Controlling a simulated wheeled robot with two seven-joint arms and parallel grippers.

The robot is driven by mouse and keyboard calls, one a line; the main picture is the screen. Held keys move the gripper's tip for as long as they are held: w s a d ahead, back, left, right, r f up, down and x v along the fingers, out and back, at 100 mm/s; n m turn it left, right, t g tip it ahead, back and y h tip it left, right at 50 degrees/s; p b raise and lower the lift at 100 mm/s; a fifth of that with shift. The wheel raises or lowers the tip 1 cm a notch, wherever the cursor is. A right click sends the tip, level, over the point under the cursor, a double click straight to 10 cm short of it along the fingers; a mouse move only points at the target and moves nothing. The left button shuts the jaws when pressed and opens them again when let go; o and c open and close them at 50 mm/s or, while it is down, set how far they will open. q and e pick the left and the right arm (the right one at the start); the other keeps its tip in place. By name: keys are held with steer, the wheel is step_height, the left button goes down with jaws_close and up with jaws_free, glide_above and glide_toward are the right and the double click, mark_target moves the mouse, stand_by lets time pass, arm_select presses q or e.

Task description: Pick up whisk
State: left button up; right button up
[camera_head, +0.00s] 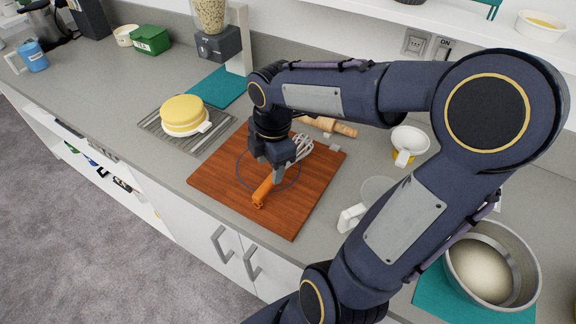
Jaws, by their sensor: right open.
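A whisk (264,188) with an orange handle and pale wire loops lies on a brown wooden board (306,208) on the counter. Its handle end points toward the front of the counter, and its wires (303,146) reach back past my gripper. My right gripper (274,176) points down over the whisk, at the upper part of its handle. The fingers are open, and part of the whisk is hidden behind them. I cannot tell whether they touch it. My left gripper is not in view.
A white cup (410,140), a clear measuring jug (352,216) and a metal bowl of dough (490,270) stand to the right. The board's front part is clear.

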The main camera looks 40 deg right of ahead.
steer(key=w+d+f+n, duration=0.1)
steer(key=n, duration=0.1)
steer(key=w+d+f+n+g, duration=0.1)
steer(key=w+f+n, duration=0.1)
steer(key=shift+d+f+n+b, duration=0.15)
steer(key=shift+d+n+b, duration=0.15)
steer(key=shift+d+n, duration=0.1)
steer(key=shift+w+f, duration=0.15)
steer(key=shift+f, duration=0.1)
steer(key=shift+n, duration=0.3)
step_height(320, 180, down, 8)
steer(key=shift+d+r, duration=0.1)
steer(key=shift+r, duration=0.15)
jaws_close()
